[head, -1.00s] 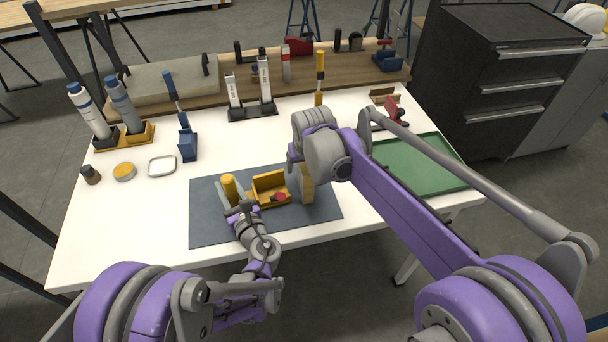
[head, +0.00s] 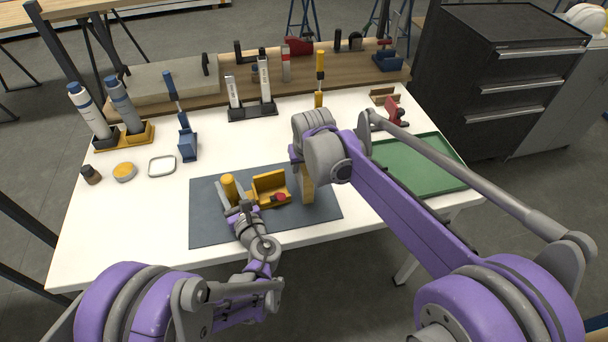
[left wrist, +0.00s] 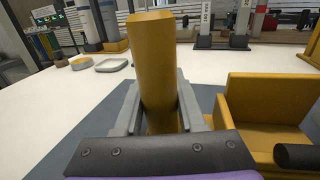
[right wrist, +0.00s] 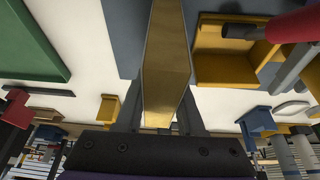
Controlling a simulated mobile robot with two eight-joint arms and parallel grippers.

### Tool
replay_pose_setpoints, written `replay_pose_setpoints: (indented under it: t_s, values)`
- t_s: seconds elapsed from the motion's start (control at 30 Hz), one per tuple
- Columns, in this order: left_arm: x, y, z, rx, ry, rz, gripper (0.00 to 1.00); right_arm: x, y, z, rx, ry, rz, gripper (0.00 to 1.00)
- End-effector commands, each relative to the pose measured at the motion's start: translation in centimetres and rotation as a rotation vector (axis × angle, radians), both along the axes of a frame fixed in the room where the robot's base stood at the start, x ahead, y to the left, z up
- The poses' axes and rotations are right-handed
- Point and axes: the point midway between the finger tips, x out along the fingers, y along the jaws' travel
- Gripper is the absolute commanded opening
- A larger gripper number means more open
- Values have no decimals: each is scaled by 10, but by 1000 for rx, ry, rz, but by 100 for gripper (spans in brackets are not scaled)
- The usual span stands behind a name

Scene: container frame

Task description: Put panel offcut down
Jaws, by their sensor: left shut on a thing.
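The panel offcut, a tan-yellow board (head: 308,190), stands upright at the right part of the dark mat (head: 205,225); I cannot tell whether its lower end touches the mat. My right gripper (right wrist: 162,100) is around it; the board (right wrist: 165,60) lies between the two fingers, and whether they press on it is unclear. My left gripper (head: 240,205) is shut on a thick yellow handle (left wrist: 155,60), which stands up between its fingers at the mat's left part.
A yellow holder (head: 270,183) with a red-ended item sits between the grippers. A green tray (head: 455,187) lies at the right. A blue stand (head: 188,147), bottles (head: 125,105) and small tins are at the left.

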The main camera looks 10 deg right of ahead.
Motion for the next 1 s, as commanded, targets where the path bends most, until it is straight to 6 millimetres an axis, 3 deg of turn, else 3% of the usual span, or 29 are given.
replay_pose_setpoints:
  t_s: [0.03, 0.17, 0.57, 0.67, 1.0]
  values:
    - [0, 0, 0, 0, 0, 0, 0, 0, 0, 0, 0, 0, 0, 22]
    - [0, 0, 0, 0, 0, 0, 0, 0, 0, 0, 0, 0, 0, 0]
    - [0, 0, 0, 1, 0, 0, 0, 0, 0, 3, 0, 0, 0, 0]
    - [0, 0, 0, 1, 0, 0, 0, 0, 0, 14, 0, 0, 0, 0]
    - [0, 0, 0, 1, 0, 0, 0, 0, 0, 82, 0, 0, 0, 0]
